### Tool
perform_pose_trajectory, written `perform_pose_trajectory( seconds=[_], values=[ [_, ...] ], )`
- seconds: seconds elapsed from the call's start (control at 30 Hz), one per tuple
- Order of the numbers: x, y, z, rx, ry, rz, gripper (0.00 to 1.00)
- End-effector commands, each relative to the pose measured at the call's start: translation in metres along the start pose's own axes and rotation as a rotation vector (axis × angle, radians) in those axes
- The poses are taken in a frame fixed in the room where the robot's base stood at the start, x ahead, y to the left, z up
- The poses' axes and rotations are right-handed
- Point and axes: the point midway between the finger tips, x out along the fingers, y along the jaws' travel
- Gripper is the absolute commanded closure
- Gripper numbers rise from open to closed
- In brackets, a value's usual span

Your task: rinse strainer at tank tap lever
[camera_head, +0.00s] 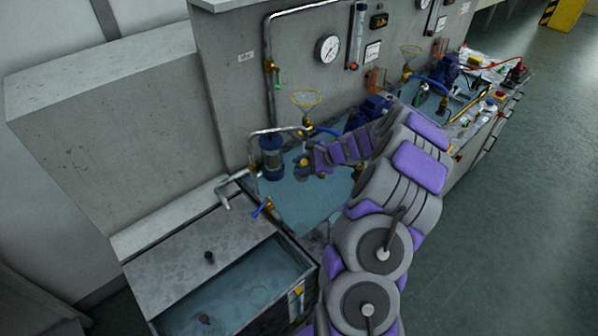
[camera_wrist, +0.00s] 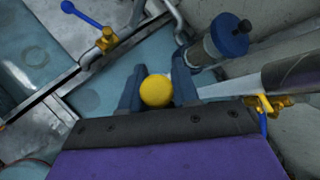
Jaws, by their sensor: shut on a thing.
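My gripper (camera_wrist: 157,80) is shut on a yellow round-topped piece (camera_wrist: 156,91), which sits between its two dark fingers. The piece may be the strainer's knob; anything below it is hidden. In the head view my gripper (camera_head: 303,172) is above the light-blue bench tray, with the yellow piece (camera_head: 303,161) at its tip. The tap with the blue lever (camera_head: 262,207) is at the tank's back right edge. In the wrist view the blue lever (camera_wrist: 80,15) and its brass body lie up and left of my fingers, apart from them.
The water tank (camera_head: 190,262) stands at the lower left, partly covered. A clear blue-capped housing (camera_head: 271,158) stands close to my gripper and also shows in the wrist view (camera_wrist: 225,38). A yellow-rimmed funnel (camera_head: 306,99), pipes and a blue pump (camera_head: 370,108) crowd the wall side.

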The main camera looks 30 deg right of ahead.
Motion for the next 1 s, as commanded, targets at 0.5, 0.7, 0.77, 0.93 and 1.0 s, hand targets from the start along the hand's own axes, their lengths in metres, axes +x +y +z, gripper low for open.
perform_pose_trajectory(
  seconds=[0.5,0.7,0.77,0.93,1.0],
  values=[
    [-0.011,0.028,0.011,0.001,0.000,-0.001,1.00],
    [-0.016,0.041,0.017,0.001,-0.001,-0.001,1.00],
    [-0.018,0.044,0.018,0.000,0.000,-0.002,1.00],
    [-0.022,0.055,0.022,0.000,0.001,-0.001,1.00],
    [-0.023,0.060,0.024,0.001,-0.001,0.001,1.00]
  ],
)
